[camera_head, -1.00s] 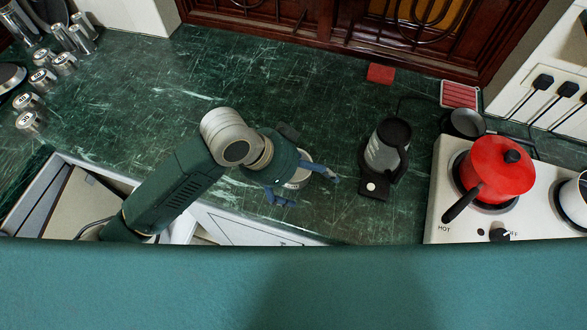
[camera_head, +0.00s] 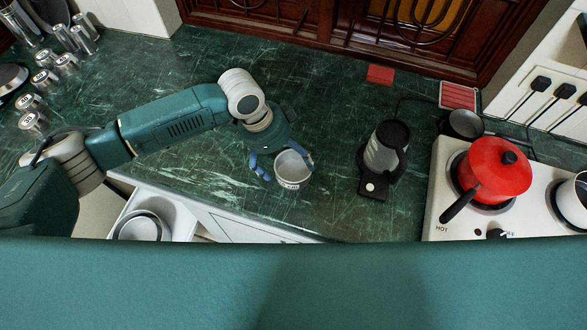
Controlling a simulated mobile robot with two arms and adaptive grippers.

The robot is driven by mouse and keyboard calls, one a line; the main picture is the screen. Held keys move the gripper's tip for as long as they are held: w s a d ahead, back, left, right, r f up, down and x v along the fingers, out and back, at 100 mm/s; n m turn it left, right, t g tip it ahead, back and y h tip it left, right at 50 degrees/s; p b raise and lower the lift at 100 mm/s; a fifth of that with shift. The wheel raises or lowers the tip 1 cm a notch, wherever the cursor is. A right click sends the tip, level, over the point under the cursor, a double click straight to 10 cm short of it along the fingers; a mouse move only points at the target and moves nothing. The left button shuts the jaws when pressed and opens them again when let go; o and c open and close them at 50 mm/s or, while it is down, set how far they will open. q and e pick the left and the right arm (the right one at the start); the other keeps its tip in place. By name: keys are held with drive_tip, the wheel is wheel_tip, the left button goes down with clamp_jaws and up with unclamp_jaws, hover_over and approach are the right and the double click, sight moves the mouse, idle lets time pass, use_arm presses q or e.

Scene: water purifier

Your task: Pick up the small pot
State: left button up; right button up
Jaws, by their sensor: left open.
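A small light metal pot (camera_head: 292,171), open at the top and with lettering on its side, stands on the green marble counter near its front edge. My left gripper (camera_head: 285,166) points down at it, with its blue fingers apart. One finger is left of the pot and the other is by its right rim; I cannot tell whether they touch it. Another round metal pot (camera_head: 141,227) sits in the open drawer at lower left. My right gripper is not in view.
A red pot (camera_head: 500,168) is on the white stove (camera_head: 440,190) at right. Several metal canisters (camera_head: 46,81) stand at far left.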

sight(298, 174)
use_arm(q)
drive_tip(key=p+x, duration=0.1)
drive_tip(key=x, duration=0.2)
drive_tip(key=shift+s+d+f+p, duration=0.15)
drive_tip(key=shift+d+f+p, duration=0.1)
drive_tip(key=shift+p, duration=0.1)
drive_tip(key=shift+d+f, duration=0.2)
drive_tip(key=shift+f, duration=0.4)
drive_tip(key=c, duration=1.3)
drive_tip(key=shift+r, duration=0.1)
